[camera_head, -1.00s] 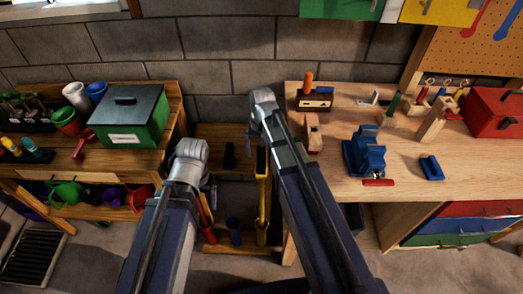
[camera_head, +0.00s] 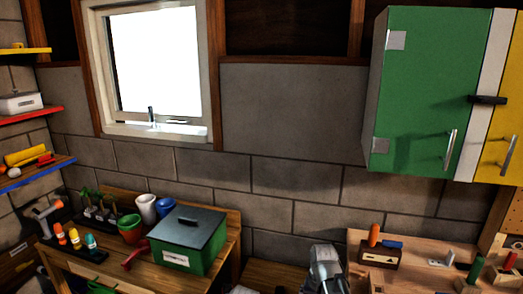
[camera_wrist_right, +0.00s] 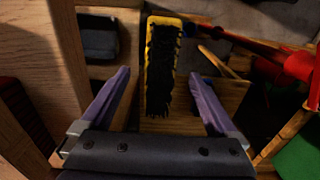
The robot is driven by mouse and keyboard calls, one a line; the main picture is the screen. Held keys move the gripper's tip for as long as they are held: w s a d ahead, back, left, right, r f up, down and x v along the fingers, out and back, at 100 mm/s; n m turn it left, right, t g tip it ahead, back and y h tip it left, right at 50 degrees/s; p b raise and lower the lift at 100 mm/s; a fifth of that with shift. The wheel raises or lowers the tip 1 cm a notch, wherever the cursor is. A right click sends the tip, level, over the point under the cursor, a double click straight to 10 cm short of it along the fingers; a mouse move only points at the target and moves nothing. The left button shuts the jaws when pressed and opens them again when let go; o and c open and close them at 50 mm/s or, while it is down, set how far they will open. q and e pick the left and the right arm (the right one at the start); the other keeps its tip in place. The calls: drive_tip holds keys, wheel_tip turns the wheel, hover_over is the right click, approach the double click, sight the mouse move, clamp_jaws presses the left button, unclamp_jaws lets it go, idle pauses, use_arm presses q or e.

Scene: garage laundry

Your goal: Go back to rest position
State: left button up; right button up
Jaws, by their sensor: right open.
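My right gripper (camera_wrist_right: 159,77) shows in the right wrist view, with its two purple fingers wide apart and nothing gripped. A brush with a yellow edge and black bristles (camera_wrist_right: 162,70) appears between and beyond the fingers; how far off it is, I cannot tell. In the head view only a grey part of one of my arms shows at the bottom, right of the middle. My left gripper is out of view.
In the head view a green box with a dark lid (camera_head: 188,240) stands on the left bench beside cups. The right workbench (camera_head: 415,279) holds wooden tools. A green cabinet (camera_head: 425,90) hangs at the upper right. A window (camera_head: 155,60) is at the upper left.

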wheel_tip(320, 180, down, 5)
drive_tip(key=b, duration=0.3)
drive_tip(key=shift+r+b, duration=0.15)
drive_tip(key=shift+b, duration=0.25)
drive_tip(key=shift+r+p, duration=0.3)
